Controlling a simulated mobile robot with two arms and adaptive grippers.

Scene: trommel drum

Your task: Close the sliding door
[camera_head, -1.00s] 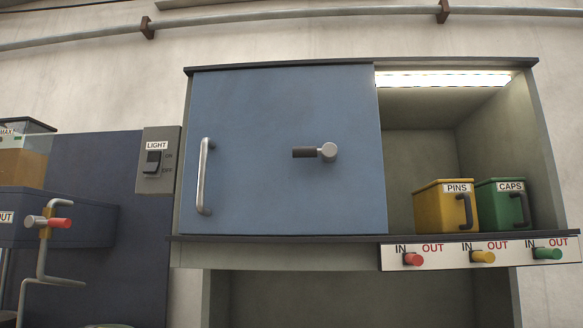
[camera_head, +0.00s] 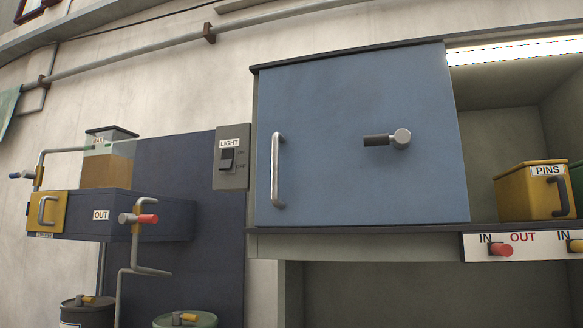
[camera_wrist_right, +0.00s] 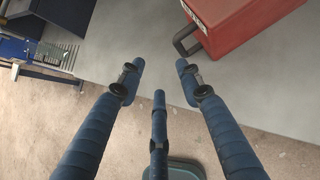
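The sliding door (camera_head: 350,170) is a blue panel across the left part of a grey wall cabinet in the head view. The right part of the cabinet stands open and lit. The door has a vertical metal handle (camera_head: 278,172) near its left edge and a knob with a dark grip (camera_head: 388,139) right of its middle. My right gripper (camera_wrist_right: 160,66) shows in the right wrist view with its fingers spread and nothing between them. It is over a grey surface, near a red box (camera_wrist_right: 240,22) with a dark handle. My left gripper is in neither view.
A yellow PINS bin (camera_head: 527,193) stands in the cabinet's open part. A strip with a red knob (camera_head: 502,249) runs below it. A light switch (camera_head: 231,158) is left of the cabinet. A dark blue unit (camera_head: 120,215) with pipes and drums stands further left.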

